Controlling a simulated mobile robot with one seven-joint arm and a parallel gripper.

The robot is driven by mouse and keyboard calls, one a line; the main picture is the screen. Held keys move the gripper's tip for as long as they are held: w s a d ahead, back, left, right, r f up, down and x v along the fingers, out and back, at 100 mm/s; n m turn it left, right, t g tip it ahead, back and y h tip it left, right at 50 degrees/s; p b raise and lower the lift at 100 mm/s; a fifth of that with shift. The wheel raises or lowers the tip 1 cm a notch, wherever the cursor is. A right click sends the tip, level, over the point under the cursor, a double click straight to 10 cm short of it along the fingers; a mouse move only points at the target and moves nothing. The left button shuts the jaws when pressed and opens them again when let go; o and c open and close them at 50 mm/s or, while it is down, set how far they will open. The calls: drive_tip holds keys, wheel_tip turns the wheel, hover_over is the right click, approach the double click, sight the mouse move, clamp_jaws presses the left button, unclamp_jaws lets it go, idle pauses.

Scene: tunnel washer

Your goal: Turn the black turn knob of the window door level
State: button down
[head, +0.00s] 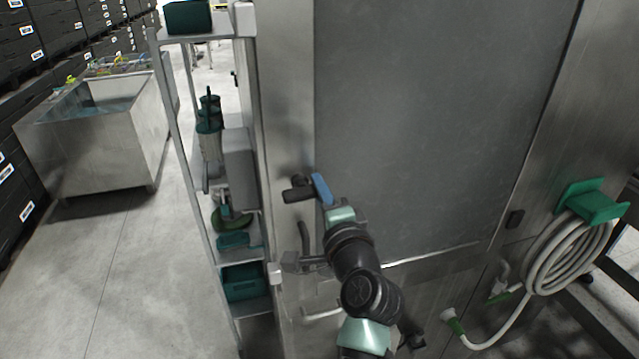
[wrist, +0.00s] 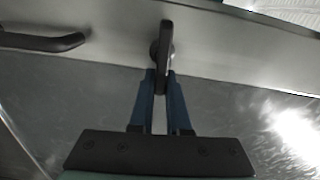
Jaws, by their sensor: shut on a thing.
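The black turn knob (head: 297,193) sits on the steel frame at the left edge of the window door (head: 430,120). In the head view its bar lies nearly crosswise, with a slight tilt in the picture; I cannot tell if it is exactly level. In the wrist view the knob (wrist: 165,45) points straight along my gripper. My gripper (wrist: 163,78) is shut on the knob's near end, with one blue finger on each side. In the head view my gripper (head: 319,186) reaches it from the right, and its fingers partly hide the knob's end.
A dark curved handle (head: 305,240) is below the knob; it also shows in the wrist view (wrist: 40,41). A shelf rack (head: 247,130) with green items stands close left. A hose on a green holder (head: 592,203) hangs at right. A steel tub (head: 95,150) stands far left on open floor.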

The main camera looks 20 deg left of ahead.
drive_tip(key=shift+f+m, duration=0.15)
drive_tip(key=shift+m, duration=0.35)
drive_tip(key=c, duration=0.9)
unclamp_jaws()
drive_tip(key=b+v, duration=0.4)
drive_tip(key=v, duration=0.9)
